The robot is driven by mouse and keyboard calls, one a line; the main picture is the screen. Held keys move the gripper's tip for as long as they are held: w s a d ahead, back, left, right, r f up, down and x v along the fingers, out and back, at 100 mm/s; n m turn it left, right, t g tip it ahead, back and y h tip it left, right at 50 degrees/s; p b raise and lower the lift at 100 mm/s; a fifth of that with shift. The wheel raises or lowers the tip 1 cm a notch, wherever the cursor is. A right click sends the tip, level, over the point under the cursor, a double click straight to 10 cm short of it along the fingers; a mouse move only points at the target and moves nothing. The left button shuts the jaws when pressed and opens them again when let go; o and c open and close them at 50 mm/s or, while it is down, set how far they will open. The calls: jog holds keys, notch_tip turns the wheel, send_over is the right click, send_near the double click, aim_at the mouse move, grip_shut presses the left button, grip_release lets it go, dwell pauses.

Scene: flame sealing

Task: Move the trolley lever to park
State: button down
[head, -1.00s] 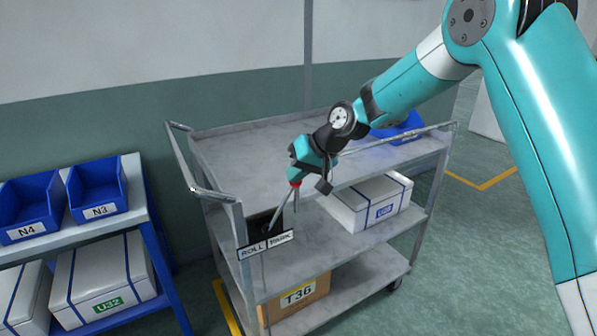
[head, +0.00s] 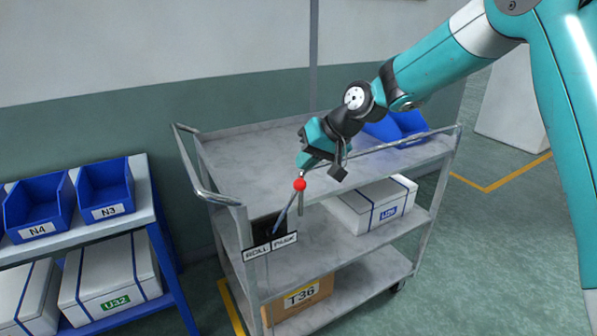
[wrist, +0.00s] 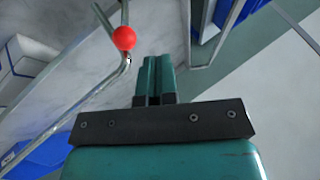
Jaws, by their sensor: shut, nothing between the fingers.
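The trolley lever (head: 288,211) is a thin grey rod with a red ball knob (head: 300,184). It rises from a dark housing at the trolley's near left corner and leans right in the head view. A label plate (head: 270,247) below reads ROLL on the left and PARK on the right; I cannot tell whether the lever is fully at either end. My gripper (head: 306,166) is shut and empty, just above and behind the knob. In the wrist view my fingertips (wrist: 153,60) are together, with the red knob (wrist: 124,38) just left of them; contact is unclear.
The grey trolley (head: 235,155) has a tubular handle (head: 193,170) at its left. A blue bin (head: 397,128) stands on its top shelf, a white box (head: 372,207) and carton (head: 302,295) below. A blue rack (head: 165,270) stands left.

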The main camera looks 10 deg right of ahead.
jog(key=v, duration=0.5)
jog(key=shift+s+d+r+b, duration=0.2)
jog(key=shift+r+b, duration=0.1)
jog(key=s+a+n+g+h, duration=0.1)
jog(key=s+n+g, duration=0.1)
jog(key=s, duration=1.4)
jog(key=s+a+f+n+g+h, duration=0.1)
jog(key=s+n, duration=0.3)
jog(key=s, duration=1.2)
jog(key=shift+s+a+g, duration=0.2)
jog(key=shift+a+g, duration=0.2)
jog(key=shift+g, duration=0.3)
jog(key=c, duration=1.8)
grip_release()
jog(key=shift+f, duration=0.1)
jog(key=shift+c, duration=0.2)
